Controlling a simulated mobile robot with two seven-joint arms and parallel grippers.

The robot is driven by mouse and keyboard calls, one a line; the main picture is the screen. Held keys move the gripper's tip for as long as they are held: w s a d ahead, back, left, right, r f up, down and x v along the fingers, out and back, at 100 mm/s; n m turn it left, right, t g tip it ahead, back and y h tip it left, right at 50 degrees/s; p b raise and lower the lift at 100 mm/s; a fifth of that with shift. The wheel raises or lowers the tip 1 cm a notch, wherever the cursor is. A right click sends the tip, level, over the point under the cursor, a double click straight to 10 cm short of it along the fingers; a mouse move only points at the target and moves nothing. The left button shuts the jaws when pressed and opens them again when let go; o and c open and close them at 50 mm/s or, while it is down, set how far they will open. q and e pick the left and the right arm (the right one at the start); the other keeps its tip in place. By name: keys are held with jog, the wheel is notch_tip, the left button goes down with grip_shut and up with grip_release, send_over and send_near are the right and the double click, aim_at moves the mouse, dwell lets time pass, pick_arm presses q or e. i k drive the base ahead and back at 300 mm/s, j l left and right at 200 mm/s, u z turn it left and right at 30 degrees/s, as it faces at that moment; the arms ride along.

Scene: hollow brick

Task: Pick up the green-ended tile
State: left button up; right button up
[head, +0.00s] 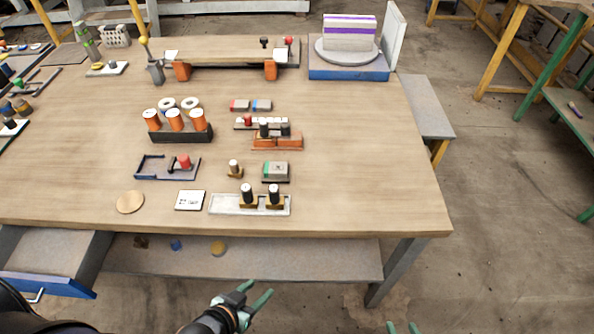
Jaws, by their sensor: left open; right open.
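A small grey tile with a green left end (276,170) lies on the wooden table right of centre; it seems to sit on a dark base, though it is too small to be sure. My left gripper (258,290) is open and empty, in front of the table's near edge, with its green fingertips apart. My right gripper (402,327) shows only its green fingertips at the bottom edge. They are apart, with nothing seen between them. Both grippers are clear of the tile.
Close around the tile are a brass-based black knob (235,169), a white tray with two knobs (225,206) and an orange block holding dark knobs (277,143). Red-ended (240,105) and blue-ended (262,105) tiles lie behind. The table's right side (380,160) is clear.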

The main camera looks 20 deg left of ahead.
aim_at(272, 170)
jog(key=i+l, duration=0.1)
jog(key=l, duration=0.85)
jog(key=u, duration=0.45)
jog(key=l+u, duration=0.15)
jog(key=u, duration=0.7)
